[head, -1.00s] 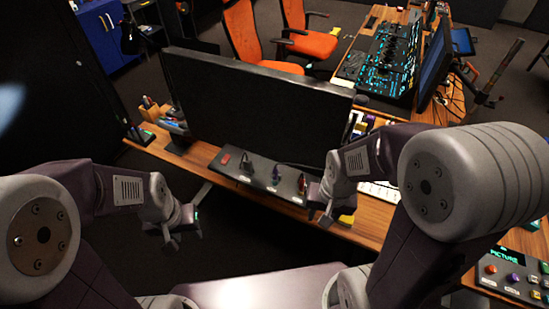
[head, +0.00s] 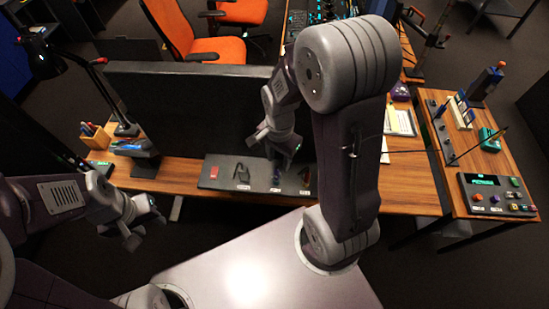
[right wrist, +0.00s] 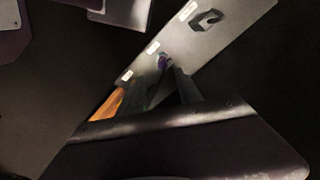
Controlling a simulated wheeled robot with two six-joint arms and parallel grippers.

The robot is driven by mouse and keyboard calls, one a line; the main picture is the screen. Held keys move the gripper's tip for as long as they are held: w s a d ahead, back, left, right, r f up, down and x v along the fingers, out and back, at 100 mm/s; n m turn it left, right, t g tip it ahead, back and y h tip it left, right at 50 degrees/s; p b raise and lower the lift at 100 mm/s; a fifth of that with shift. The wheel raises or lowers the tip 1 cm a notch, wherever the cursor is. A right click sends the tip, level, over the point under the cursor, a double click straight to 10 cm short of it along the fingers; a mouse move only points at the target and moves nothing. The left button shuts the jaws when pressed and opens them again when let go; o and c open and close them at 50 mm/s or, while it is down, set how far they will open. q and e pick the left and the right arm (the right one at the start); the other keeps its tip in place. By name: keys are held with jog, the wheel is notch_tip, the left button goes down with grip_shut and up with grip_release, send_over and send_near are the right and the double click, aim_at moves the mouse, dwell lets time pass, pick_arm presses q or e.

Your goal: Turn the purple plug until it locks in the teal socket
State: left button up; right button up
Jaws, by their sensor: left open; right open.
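The dark panel (head: 222,186) lies on the wooden desk in front of the monitor. A small purple part, which looks like the plug (head: 277,173), stands on it right of the middle; it also shows in the right wrist view (right wrist: 163,62). I cannot make out the teal socket's colour or whether the plug is seated in it. My right gripper (head: 273,152) is open above the panel near the purple part. In the right wrist view its two dark fingers (right wrist: 166,82) point toward the purple part, apart from each other. My left gripper (head: 142,226) is open and empty, off the desk's front edge.
A black bracket-like part (head: 241,171) and a red part (head: 214,172) sit left of the plug on the panel. The monitor (head: 190,110) stands behind. A control box (head: 495,195) lies at the right. The front desk strip is clear.

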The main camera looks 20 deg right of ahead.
aim_at(275, 169)
jog(key=f, duration=0.5)
jog(key=w+f, duration=0.1)
jog(key=f, duration=0.1)
jog(key=shift+a+f, duration=0.35)
jog(key=shift+s+d+f, duration=0.1)
jog(key=shift+s+f, duration=0.05)
jog(key=shift+f, duration=0.05)
jog(key=shift+s+d, duration=0.15)
jog(key=shift+s, duration=0.05)
jog(key=shift+w, duration=0.2)
grip_shut()
pick_arm(q)
jog(key=shift+w+a+f, duration=0.2)
jog(key=shift+w+f, duration=0.05)
jog(key=shift+w, duration=0.05)
pick_arm(e)
jog(key=shift+s, duration=0.1)
